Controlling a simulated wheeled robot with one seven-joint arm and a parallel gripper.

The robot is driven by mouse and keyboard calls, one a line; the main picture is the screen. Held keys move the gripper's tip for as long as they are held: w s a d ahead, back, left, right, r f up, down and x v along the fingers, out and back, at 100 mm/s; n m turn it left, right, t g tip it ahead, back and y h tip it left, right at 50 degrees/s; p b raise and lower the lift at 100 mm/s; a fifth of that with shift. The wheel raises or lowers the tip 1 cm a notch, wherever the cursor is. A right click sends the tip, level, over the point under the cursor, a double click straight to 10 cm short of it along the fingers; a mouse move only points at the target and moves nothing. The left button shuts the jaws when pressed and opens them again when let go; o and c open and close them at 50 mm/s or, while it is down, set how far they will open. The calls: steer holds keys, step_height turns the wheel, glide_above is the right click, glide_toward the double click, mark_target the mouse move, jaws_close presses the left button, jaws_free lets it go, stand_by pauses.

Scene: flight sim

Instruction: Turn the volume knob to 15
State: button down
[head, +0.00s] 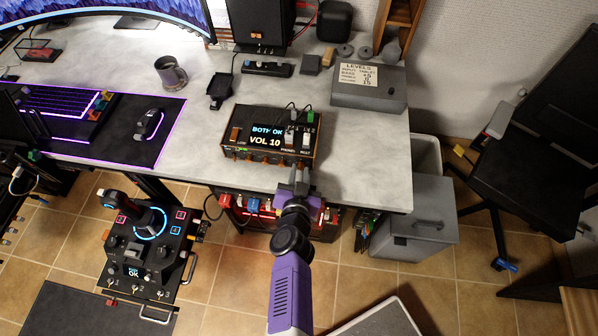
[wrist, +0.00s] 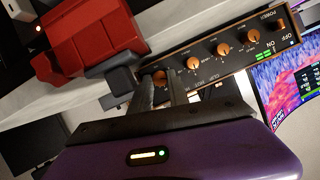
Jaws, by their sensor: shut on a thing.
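My gripper (wrist: 161,84) is shut on the knob (wrist: 160,77) at the end of the row farthest from the power switch (wrist: 281,24). The fingers partly hide this knob, and its label is not legible.
A grey box with a "LEVELS" card (head: 358,75) lies at the back right; the card's last line seems to read 15. A red device (wrist: 90,40) is close to the fingers in the wrist view. A black joystick console (head: 145,245) stands at lower left.

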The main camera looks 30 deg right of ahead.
steer(key=shift+m, duration=0.3)
stand_by(0.4)
steer(key=c, duration=1.3)
jaws_free()
steer(key=shift+o, duration=0.2)
steer(key=shift+v, duration=3.9)
steer(key=shift+s+d+f+b, duration=0.1)
steer(key=shift+b, duration=0.2)
